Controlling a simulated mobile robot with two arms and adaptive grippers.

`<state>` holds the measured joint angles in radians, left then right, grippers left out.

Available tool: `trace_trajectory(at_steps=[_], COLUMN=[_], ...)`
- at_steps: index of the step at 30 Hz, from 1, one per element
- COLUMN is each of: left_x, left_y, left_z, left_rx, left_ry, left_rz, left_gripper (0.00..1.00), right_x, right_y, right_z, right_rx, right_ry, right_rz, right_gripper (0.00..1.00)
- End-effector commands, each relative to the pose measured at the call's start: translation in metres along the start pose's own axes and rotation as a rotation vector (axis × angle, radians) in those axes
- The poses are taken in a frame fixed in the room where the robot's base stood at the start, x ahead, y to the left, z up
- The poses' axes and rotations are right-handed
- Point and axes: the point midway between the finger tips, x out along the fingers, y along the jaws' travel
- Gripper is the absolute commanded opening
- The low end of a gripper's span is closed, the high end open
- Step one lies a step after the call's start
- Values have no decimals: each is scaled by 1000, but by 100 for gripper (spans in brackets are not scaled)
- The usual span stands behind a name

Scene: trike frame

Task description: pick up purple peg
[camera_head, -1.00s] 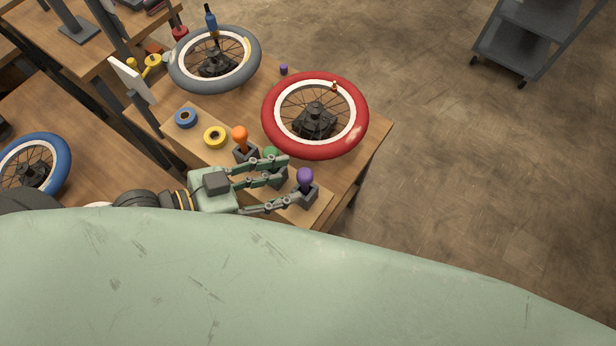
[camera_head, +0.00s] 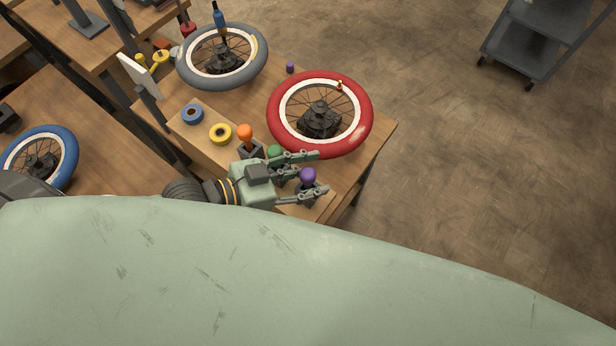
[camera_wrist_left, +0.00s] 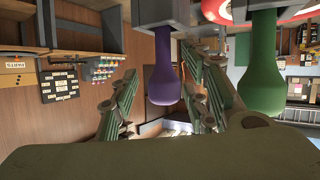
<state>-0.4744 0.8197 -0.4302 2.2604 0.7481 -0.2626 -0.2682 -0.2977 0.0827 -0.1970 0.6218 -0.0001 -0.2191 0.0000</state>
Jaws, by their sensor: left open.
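The purple peg (camera_head: 308,175) stands in a dark holder at the right end of a wooden board on the table. My left gripper (camera_head: 320,174) is open, with its two fingers on either side of the peg in the head view. In the left wrist view the purple peg (camera_wrist_left: 164,78) hangs down, as the picture is upside down, between the open fingers (camera_wrist_left: 160,95). I cannot tell whether a finger touches it. The green peg (camera_head: 274,152) is just beyond the upper finger and shows in the left wrist view (camera_wrist_left: 262,65). My right gripper is not in view.
Open floor lies to the right.

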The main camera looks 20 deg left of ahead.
Motion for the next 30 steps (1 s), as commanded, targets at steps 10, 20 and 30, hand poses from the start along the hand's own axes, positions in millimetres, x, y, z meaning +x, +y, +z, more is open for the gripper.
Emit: trace_trajectory(at_steps=[10,20,30], left_x=[0,0,-8], left_y=[0,0,2], left_z=[0,0,-19], left_rx=[0,0,2], left_ry=[0,0,4], left_rz=[0,-1,0], left_gripper=[19,0,0], right_x=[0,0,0], right_y=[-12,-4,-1], right_z=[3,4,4], right_rx=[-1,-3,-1], right_ry=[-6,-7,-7], right_rz=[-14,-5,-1], right_gripper=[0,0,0])
